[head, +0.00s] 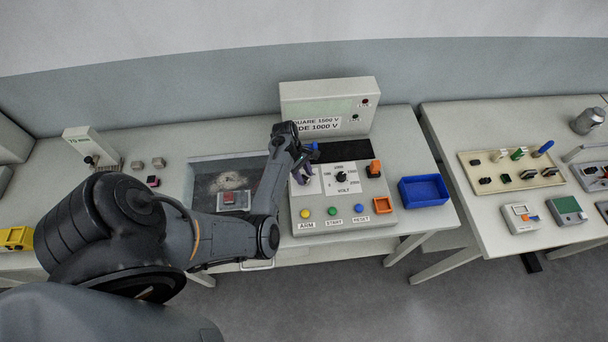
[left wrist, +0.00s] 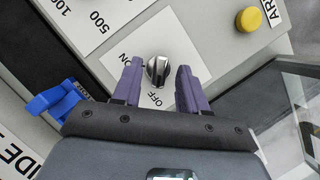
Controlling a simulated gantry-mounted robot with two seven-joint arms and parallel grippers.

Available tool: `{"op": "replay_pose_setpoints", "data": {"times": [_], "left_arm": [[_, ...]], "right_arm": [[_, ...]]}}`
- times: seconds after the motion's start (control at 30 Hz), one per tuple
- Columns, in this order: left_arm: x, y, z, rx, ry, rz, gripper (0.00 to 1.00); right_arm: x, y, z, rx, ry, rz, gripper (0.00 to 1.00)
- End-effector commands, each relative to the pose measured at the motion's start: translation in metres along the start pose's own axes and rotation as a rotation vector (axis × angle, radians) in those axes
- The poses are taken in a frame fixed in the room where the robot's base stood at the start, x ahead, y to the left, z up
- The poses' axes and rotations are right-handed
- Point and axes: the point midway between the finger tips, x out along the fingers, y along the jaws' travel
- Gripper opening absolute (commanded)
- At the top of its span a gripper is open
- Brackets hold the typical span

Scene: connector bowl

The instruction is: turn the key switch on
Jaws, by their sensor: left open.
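The key switch (left wrist: 158,70) shows in the left wrist view as a round silver knob with a dark slot, on a white plate. I cannot tell how far above the plate the fingertips are. My right gripper is not in view.
A black voltage dial (head: 341,177), an orange part (head: 374,168) and yellow, green and blue buttons are on the panel. A blue lever (left wrist: 57,98) is near the gripper. A blue bin (head: 423,190) stands right of the panel, and a glass-covered tray (head: 208,170) left.

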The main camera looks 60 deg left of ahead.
Motion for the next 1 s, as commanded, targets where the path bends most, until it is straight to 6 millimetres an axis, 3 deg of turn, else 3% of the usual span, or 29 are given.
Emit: {"op": "replay_pose_setpoints", "data": {"times": [0.37,0.67,1.0], "left_arm": [[0.0055,0.0000,0.0003,0.000,0.000,0.000,0.43],[0.0054,-0.0001,0.0002,0.000,0.000,0.000,0.00],[0.0047,-0.0001,0.0001,0.019,0.001,-0.009,0.00]], "right_arm": [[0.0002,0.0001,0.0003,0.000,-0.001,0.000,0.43],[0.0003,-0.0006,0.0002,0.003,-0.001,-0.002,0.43],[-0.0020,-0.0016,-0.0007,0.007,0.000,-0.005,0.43]]}}
